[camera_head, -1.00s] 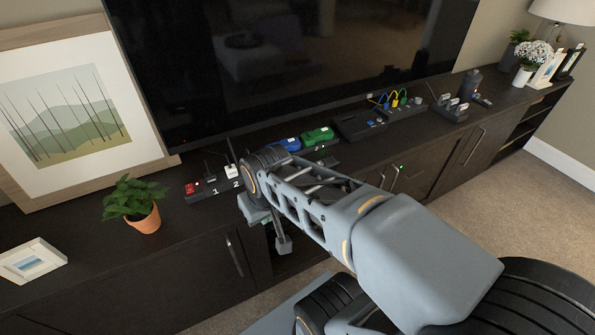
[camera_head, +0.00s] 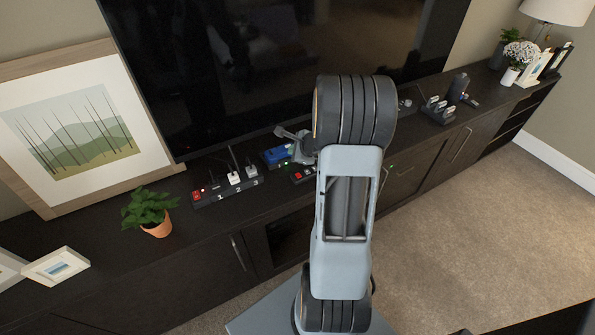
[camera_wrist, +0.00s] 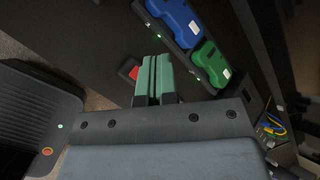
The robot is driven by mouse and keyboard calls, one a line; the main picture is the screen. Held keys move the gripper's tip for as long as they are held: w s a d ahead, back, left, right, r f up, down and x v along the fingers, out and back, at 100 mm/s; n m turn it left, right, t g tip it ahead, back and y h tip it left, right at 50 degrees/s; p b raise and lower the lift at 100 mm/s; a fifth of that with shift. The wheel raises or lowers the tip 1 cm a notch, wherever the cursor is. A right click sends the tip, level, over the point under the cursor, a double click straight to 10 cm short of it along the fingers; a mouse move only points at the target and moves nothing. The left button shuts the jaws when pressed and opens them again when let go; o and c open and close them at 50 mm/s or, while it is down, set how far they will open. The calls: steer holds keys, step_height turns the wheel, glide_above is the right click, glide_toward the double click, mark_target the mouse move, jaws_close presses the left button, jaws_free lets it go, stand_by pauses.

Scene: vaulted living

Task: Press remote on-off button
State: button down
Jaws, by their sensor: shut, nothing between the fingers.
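A small dark device with a red button (camera_head: 298,176), which looks like the remote, lies on the black cabinet top in front of a blue unit (camera_head: 277,155). Its right side is hidden behind my arm in the head view. In the wrist view a red button (camera_wrist: 132,72) shows just left of my fingertips, partly covered by them. My gripper (camera_wrist: 154,70) is shut and empty, its two green fingers together. I cannot tell whether they touch the device. In the head view my gripper is mostly hidden by my arm.
A power strip (camera_head: 212,194) with a red switch and white plugs lies left of the device. The blue unit and a green unit (camera_wrist: 209,65) sit side by side. The TV (camera_head: 220,80) stands behind. A potted plant (camera_head: 150,208) stands at left.

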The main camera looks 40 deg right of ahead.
steer(key=shift+d+f+m, duration=0.2)
steer(key=shift+d+m, duration=0.2)
steer(key=shift+d, duration=0.2)
steer(key=shift+f, duration=0.1)
steer(key=b, duration=0.6)
glide_above(298, 176)
step_height(298, 176, down, 7)
steer(key=shift+f, duration=0.2)
steer(key=shift+f+b, duration=0.6)
steer(key=shift+b, duration=0.35)
steer(key=shift+f+b, duration=0.75)
steer(key=shift+b, duration=0.3)
stand_by(1.4)
stand_by(0.4)
steer(key=shift+r+p, duration=0.55)
steer(key=shift+r, duration=0.2)
